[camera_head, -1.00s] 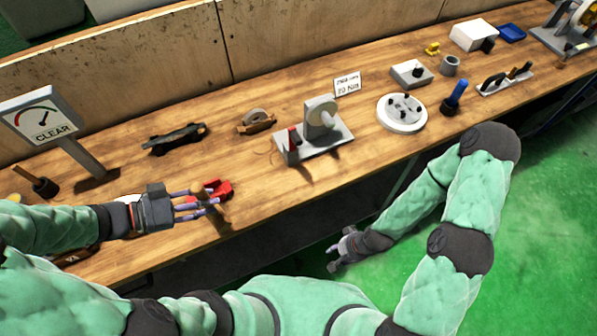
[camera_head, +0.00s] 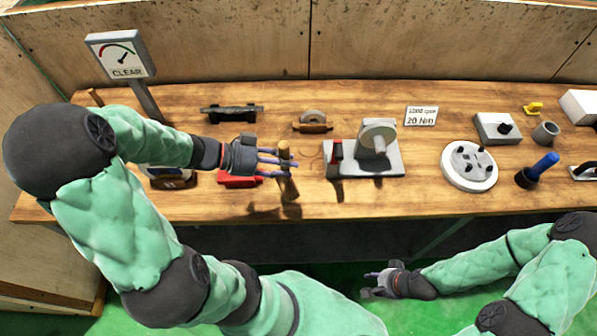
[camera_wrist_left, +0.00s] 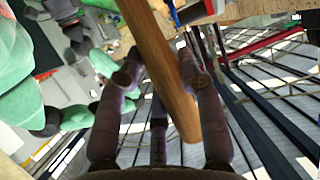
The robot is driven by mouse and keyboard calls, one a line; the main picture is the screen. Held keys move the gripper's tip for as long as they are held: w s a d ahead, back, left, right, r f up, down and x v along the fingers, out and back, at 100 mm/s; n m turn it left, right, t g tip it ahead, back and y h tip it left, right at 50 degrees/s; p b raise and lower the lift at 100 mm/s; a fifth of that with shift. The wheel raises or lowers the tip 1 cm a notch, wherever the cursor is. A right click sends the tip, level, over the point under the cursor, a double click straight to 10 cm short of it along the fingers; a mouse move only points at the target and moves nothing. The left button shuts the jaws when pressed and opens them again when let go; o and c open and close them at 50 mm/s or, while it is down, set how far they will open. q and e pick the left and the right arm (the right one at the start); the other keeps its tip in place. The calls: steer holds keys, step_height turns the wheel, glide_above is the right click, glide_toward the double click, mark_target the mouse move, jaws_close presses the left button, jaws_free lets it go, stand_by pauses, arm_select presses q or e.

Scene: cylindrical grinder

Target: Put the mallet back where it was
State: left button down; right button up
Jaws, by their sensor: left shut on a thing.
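My left gripper (camera_head: 278,164) is shut on the mallet, around its wooden handle (camera_head: 285,150). It holds the handle roughly upright over the table, with a shadow on the wood below. In the left wrist view the long wooden handle (camera_wrist_left: 160,65) runs slantwise between the fingers. The mallet's head cannot be made out clearly. A red object (camera_head: 238,181) lies on the table just left of the fingers, partly behind the gripper. My right gripper (camera_head: 377,281) hangs in front of the table, below its edge, with its fingers apart and empty.
A grey fixture with a disc (camera_head: 376,140) stands close to the right of my left gripper. A small wheel on a wooden stand (camera_head: 313,122) and a dark clamp-like bar (camera_head: 231,111) lie behind. A gauge sign marked CLEAR (camera_head: 122,54) stands at the back left.

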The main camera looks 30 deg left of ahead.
arm_select(q)
steer(key=w+f+b, duration=0.4)
steer(key=w+f, duration=0.1)
steer(key=f, duration=0.4)
steer(key=shift+w+d, duration=0.15)
steer(key=shift+d, duration=0.2)
steer(key=shift+f, duration=0.1)
steer(key=c, duration=0.8)
jaws_free()
steer(key=shift+f, duration=0.15)
